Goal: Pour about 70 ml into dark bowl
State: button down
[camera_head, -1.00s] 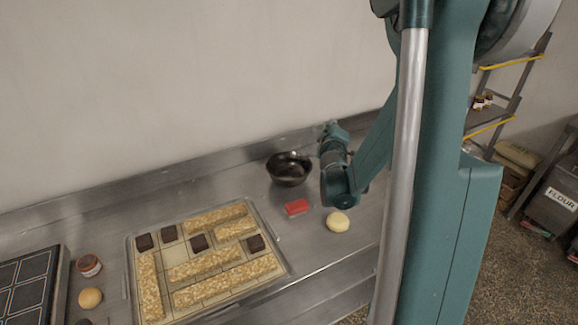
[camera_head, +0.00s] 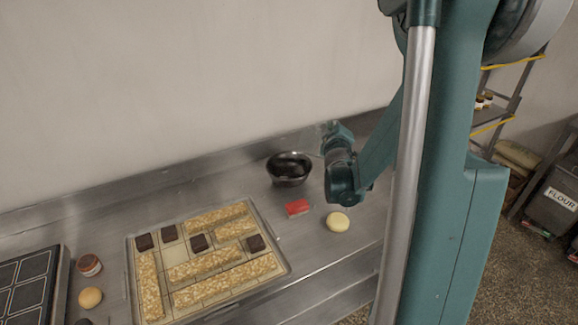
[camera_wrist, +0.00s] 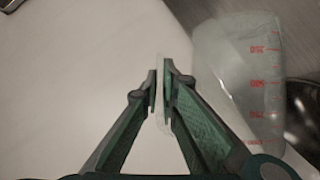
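The dark bowl (camera_head: 289,168) stands on the steel counter near the back wall, left of my arm. At the right edge of the wrist view, a dark curved rim that looks like the bowl's (camera_wrist: 308,100) shows. A clear measuring jug (camera_wrist: 235,85) with red marks is beside my gripper (camera_wrist: 160,88) in the wrist view. My fingers are closed around its thin clear handle. In the head view my gripper is mostly hidden behind my wrist, and the jug is only a faint clear shape above and right of the bowl. I cannot tell how much liquid either holds.
A red block (camera_head: 297,207) and a pale round bun (camera_head: 337,222) lie in front of the bowl. A large tray (camera_head: 288,268) with yellow bars and dark squares is at front left. A small jar (camera_head: 89,265) and another bun (camera_head: 90,298) are farther left.

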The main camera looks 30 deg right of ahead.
jog(key=shift+s+d+f+m+y, duration=0.15)
jog(key=shift+d+f+m+y, duration=0.4)
jog(key=shift+d+m, duration=0.45)
dwell(0.9)
jog(key=shift+s+d+f+m+y+b, duration=0.1)
jog(key=shift+d+f+m+b, duration=0.1)
jog(key=shift+f+m+b, duration=0.15)
jog(key=shift+d+f+m+y+b, duration=0.1)
jog(key=shift+d+f+y+b, duration=0.1)
jog(key=shift+f, duration=0.3)
jog(key=shift+s+d+f+m+y+b, duration=0.1)
jog(key=shift+d+f+m+b, duration=0.1)
jog(key=shift+f+m+b, duration=0.15)
jog(key=shift+s+d+f+m+y+b, duration=0.15)
jog(key=shift+d+f+m+y+b, duration=0.55)
jog(key=shift+f+b, duration=0.95)
jog(key=shift+s+d+f+m+y+b, duration=0.1)
jog(key=shift+d+f+m+y+b, duration=0.55)
jog(key=shift+f, duration=1.7)
jog(key=shift+s+d+f+m+y+b, duration=0.15)
jog(key=shift+d+f+m+y+b, duration=0.15)
jog(key=shift+d+f+m+b, duration=1.1)
jog(key=shift+a+f+n, duration=0.35)
jog(key=shift+f, duration=0.25)
jog(key=shift+s, duration=0.1)
